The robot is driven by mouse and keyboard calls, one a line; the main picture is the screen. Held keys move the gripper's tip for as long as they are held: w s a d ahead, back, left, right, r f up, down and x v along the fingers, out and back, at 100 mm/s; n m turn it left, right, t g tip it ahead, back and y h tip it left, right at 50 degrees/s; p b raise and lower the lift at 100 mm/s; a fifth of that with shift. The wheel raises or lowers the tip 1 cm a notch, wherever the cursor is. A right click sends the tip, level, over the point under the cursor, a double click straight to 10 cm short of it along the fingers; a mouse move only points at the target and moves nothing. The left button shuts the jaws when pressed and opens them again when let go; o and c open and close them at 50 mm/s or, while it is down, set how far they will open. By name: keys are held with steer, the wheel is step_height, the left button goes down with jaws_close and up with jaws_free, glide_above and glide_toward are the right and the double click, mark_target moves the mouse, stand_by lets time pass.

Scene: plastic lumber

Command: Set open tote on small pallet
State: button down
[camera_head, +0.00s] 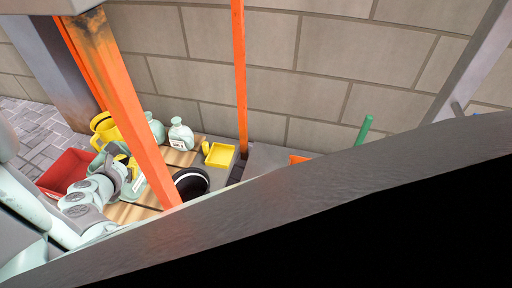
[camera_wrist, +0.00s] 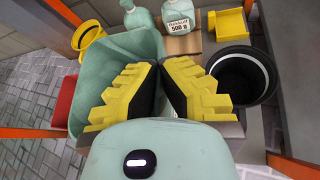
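A mint-green open tote (camera_wrist: 118,58) fills the left middle of the wrist view, its inside facing up. My gripper (camera_wrist: 161,66) is at its right wall, with the left finger over the inside and the right finger outside. The fingertips are close together, and whether they clamp the wall is hidden. In the head view, my gripper (camera_head: 122,172) is behind an orange post, and the tote is mostly hidden there. A slatted wooden pallet (camera_head: 130,213) lies under the arm; its boards also show in the wrist view (camera_wrist: 183,45).
A black bucket (camera_head: 191,183), pale green bottles (camera_head: 181,136) and a yellow tray (camera_head: 220,155) stand to the right and behind. A red container (camera_head: 66,170) and a yellow item (camera_head: 104,130) are at left. An orange post (camera_head: 128,110) crosses in front.

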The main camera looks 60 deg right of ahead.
mark_target(130, 193)
steer(key=f+b, duration=0.1)
steer(key=f, duration=0.1)
steer(key=f+b, duration=0.2)
steer(key=w+f+b, duration=0.1)
steer(key=shift+d+f+b, duration=0.4)
steer(key=f+b, duration=0.3)
steer(key=shift+s+a+f, duration=0.1)
steer(key=shift+s+f, duration=0.15)
steer(key=shift+f, duration=0.25)
steer(key=c, duration=1.7)
jaws_free()
steer(key=o, duration=0.6)
steer(key=shift+c, duration=0.2)
